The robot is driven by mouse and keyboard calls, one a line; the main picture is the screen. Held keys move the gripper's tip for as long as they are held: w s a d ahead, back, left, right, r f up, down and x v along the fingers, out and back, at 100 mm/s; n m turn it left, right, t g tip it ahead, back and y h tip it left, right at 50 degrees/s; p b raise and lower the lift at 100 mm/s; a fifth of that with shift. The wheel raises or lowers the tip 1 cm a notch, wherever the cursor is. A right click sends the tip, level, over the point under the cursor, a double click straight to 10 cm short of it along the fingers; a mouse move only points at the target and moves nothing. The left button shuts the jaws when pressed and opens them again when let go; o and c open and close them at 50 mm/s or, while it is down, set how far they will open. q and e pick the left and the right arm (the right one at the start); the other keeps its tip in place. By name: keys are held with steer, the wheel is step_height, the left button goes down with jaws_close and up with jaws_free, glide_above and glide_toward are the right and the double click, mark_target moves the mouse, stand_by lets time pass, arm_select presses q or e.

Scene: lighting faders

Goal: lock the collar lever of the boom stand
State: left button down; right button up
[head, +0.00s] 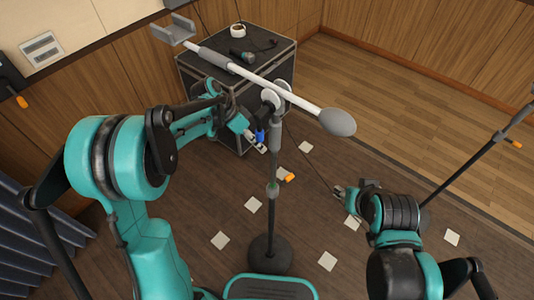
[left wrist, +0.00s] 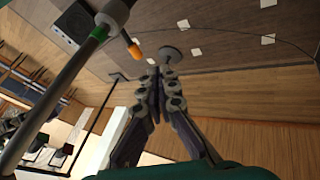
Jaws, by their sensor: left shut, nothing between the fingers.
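The boom stand has a dark upright pole (head: 271,220) on a round base, with a pale boom (head: 262,80) across its top. Its collar (head: 272,190) is a greenish ring partway up the pole. The collar lever (head: 289,178) has an orange tip and sticks out to the right. In the left wrist view, the collar (left wrist: 103,28) and orange lever (left wrist: 135,51) are at upper left. My left gripper (head: 262,149) is shut and empty, left of the pole and above the collar, apart from the lever; its fingertips (left wrist: 160,72) meet. My right gripper (head: 338,191) is right of the pole; its fingers are too small to judge.
A black case (head: 240,100) behind the stand holds a tape roll (head: 238,30) and a microphone (head: 243,56). Another stand (head: 470,150) with an orange-tipped lever (head: 514,144) is at right. White squares (head: 327,261) and a cable lie on the floor.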

mark_target(285, 181)
arm_select(q)
steer(key=s+d+f+b, duration=0.3)
steer(key=d+f, duration=0.4)
steer(key=shift+d+f+b, duration=0.25)
steer(key=shift+f+b, duration=0.1)
steer(key=shift+f, duration=0.05)
